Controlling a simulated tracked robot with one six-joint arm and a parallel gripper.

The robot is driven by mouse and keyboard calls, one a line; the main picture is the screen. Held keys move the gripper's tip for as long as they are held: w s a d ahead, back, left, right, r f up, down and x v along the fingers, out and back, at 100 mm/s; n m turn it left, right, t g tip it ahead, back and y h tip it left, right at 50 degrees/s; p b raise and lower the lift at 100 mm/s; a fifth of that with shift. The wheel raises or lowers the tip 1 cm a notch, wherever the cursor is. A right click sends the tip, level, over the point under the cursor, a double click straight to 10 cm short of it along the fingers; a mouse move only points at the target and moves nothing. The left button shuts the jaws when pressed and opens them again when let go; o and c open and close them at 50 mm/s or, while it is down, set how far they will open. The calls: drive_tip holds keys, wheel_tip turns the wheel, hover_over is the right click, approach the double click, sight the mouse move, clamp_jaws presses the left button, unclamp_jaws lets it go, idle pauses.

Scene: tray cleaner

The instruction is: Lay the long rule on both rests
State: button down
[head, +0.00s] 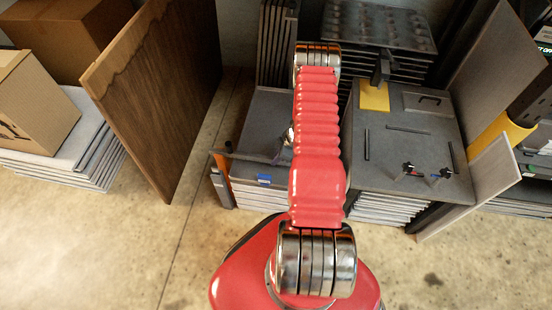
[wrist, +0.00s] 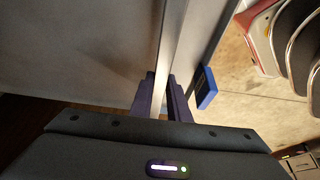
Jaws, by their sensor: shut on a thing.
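My gripper (wrist: 162,98) is shut on a long, thin pale bar in the wrist view, which I take to be the long rule (wrist: 172,45). The rule runs up the picture from between the dark fingers, over or close to a grey surface. In the head view a thin grey bar (head: 240,156), likely the same rule, reaches left from behind my red arm, and my gripper is mostly hidden there. A blue block (head: 264,180) sits at the grey stack's front edge; a blue block (wrist: 206,88) also shows right of the rule in the wrist view. I cannot clearly identify the two rests.
A grey-topped stack (head: 400,158) on the right holds a yellow plate (head: 374,96), thin dark bars and two small dark fittings (head: 408,168). A brown wooden panel (head: 160,95) leans at left near cardboard boxes (head: 38,105). The floor in front is clear.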

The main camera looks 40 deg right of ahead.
drive_tip(key=shift+r, duration=0.1)
drive_tip(key=c, duration=1.6)
unclamp_jaws()
drive_tip(key=shift+c, duration=0.2)
drive_tip(key=shift+s, duration=0.1)
drive_tip(key=v, duration=1.3)
drive_tip(key=shift+d+r, duration=0.1)
drive_tip(key=shift+r, duration=0.15)
